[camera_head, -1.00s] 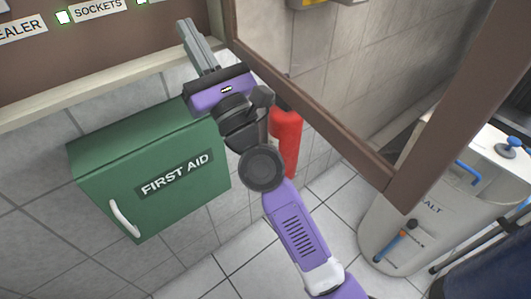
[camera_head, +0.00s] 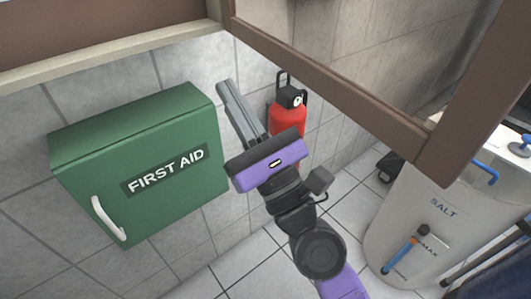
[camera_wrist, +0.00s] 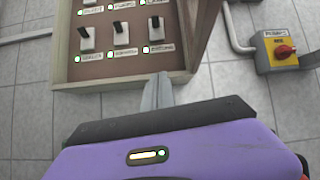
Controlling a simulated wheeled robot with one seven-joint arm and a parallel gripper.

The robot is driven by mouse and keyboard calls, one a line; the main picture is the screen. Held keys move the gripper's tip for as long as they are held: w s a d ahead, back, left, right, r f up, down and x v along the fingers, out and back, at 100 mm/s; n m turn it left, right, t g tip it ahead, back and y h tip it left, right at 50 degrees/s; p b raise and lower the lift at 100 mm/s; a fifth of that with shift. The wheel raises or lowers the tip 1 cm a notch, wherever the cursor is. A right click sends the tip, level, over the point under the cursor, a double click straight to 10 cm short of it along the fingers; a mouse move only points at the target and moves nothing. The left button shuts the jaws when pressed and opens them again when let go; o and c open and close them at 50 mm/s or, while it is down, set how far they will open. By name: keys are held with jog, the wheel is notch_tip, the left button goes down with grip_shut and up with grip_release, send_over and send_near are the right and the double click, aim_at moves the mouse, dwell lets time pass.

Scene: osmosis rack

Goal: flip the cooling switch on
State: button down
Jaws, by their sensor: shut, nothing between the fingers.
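A wooden switch panel (camera_wrist: 135,66) shows at the top of the wrist view. Its lower row has a left switch (camera_wrist: 86,39), a middle switch (camera_wrist: 120,34) and a right switch (camera_wrist: 155,31), each with a small green-edged light near its label. The labels are too blurred to tell which one is cooling. My gripper (camera_wrist: 157,90) is shut and empty, its tips at the panel's lower edge in this picture; I cannot tell whether they touch. In the head view my gripper (camera_head: 224,86) points up left, below the panel's frame, and no switches show there.
A green first aid box (camera_head: 140,170) hangs on the tiled wall left of my gripper. A red fire extinguisher (camera_head: 287,118) is behind it. A brown frame (camera_head: 345,110) and a salt tank (camera_head: 430,225) stand right. A yellow box with a red knob (camera_wrist: 286,50) is on the wall.

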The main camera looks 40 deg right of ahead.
jog(key=s+f+n+g+h+p, duration=0.1)
jog(key=s+f+n+g+p, duration=0.2)
jog(key=s+f+n+p, duration=0.3)
jog(key=shift+s+d+n+g+p, duration=0.4)
jog(key=shift+s+n+p, duration=0.15)
jog(key=shift+n, duration=2.05)
